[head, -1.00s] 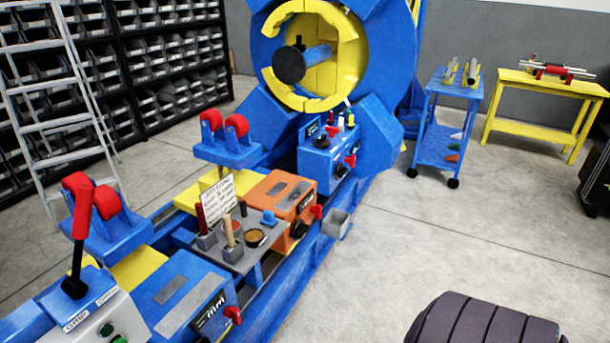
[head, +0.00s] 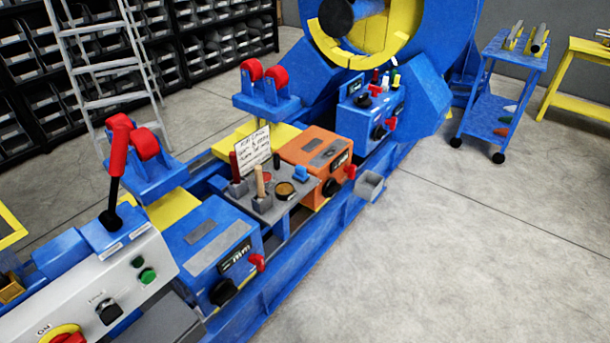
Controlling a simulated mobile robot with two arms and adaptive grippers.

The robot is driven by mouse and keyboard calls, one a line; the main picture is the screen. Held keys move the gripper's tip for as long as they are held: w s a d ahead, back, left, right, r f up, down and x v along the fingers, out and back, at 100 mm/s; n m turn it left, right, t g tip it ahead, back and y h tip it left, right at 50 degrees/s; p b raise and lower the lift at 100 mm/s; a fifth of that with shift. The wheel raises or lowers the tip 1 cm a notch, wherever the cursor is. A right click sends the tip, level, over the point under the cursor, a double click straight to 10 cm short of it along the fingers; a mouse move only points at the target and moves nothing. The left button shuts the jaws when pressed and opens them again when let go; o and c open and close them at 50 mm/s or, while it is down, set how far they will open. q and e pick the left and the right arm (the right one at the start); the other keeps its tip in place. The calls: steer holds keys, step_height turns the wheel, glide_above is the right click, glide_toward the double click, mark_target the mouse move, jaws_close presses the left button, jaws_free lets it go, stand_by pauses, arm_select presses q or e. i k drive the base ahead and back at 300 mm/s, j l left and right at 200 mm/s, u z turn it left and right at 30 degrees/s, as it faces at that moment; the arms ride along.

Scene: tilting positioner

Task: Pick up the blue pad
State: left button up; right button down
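A small blue block (head: 300,173), which looks like the blue pad, sits on a grey tray (head: 265,214) on the blue machine bed. It is at the tray's back right, beside the orange box. A round tin with a brown top (head: 284,189) is just in front of it. A wooden-handled tool (head: 260,182) and a red-handled tool (head: 234,166) stand in grey holders to its left. A white card with writing (head: 254,148) stands behind them. Neither of my grippers is in view.
An orange box (head: 315,150) and a blue box with a red knob (head: 212,250) flank the tray. A white control panel (head: 95,290) is at front left. A small grey bin (head: 369,184) hangs on the bed's right side. The floor (head: 460,260) at right is clear.

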mark_target(300, 175)
steer(key=u, duration=0.2)
steer(key=i+l+u, duration=0.45)
steer(key=l+u, duration=0.3)
